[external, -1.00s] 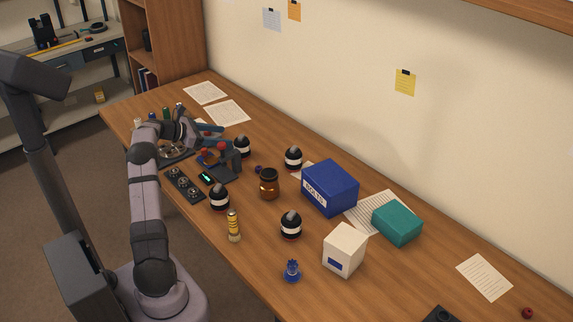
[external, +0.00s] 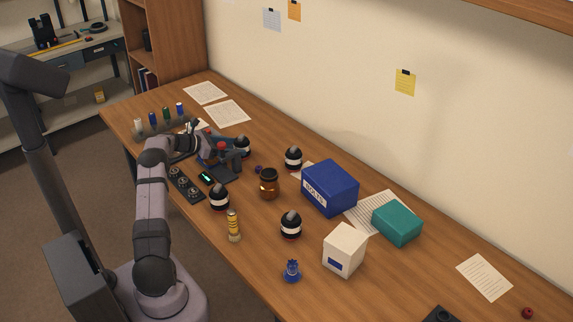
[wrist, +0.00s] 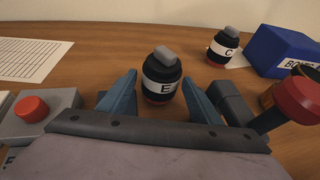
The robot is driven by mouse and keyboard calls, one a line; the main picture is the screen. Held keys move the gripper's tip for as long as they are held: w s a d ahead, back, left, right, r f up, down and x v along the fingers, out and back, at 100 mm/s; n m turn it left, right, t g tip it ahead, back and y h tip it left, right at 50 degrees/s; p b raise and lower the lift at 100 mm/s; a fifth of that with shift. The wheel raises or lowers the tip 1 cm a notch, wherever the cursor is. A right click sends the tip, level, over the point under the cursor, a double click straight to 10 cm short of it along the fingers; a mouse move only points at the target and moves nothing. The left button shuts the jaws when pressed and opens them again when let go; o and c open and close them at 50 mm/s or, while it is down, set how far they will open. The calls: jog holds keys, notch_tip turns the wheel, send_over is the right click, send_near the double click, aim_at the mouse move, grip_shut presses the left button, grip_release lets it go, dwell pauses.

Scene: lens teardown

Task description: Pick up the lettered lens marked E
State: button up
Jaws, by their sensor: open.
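The lens marked E (wrist: 161,80) is a black cylinder with a white lettered band and a grey grip on top. It stands upright on the table, in the middle of the wrist view. In the external view, the lens (external: 244,145) is partly hidden by my gripper. My gripper (wrist: 161,98) is open, its blue fingers to the left and right of the lens's lower part. There are visible gaps at both sides, and it holds nothing.
The lens marked C (wrist: 224,46) stands behind to the right, beside the blue bolts box (wrist: 284,51). A red-button box (wrist: 38,112) is near at left, and a red-topped item (wrist: 300,95) at right. Other lenses (external: 291,225) and an amber jar (external: 269,185) stand on the table.

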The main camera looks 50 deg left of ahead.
aim_at(242, 146)
jog(key=shift+x, duration=1.85)
jog(key=c, duration=1)
jog(key=shift+r, duration=0.15)
jog(key=shift+c, duration=1.4)
jog(key=shift+o, duration=0.2)
jog(key=shift+r, duration=0.15)
notch_tip(242, 146, up, 18)
jog(key=p, duration=0.1)
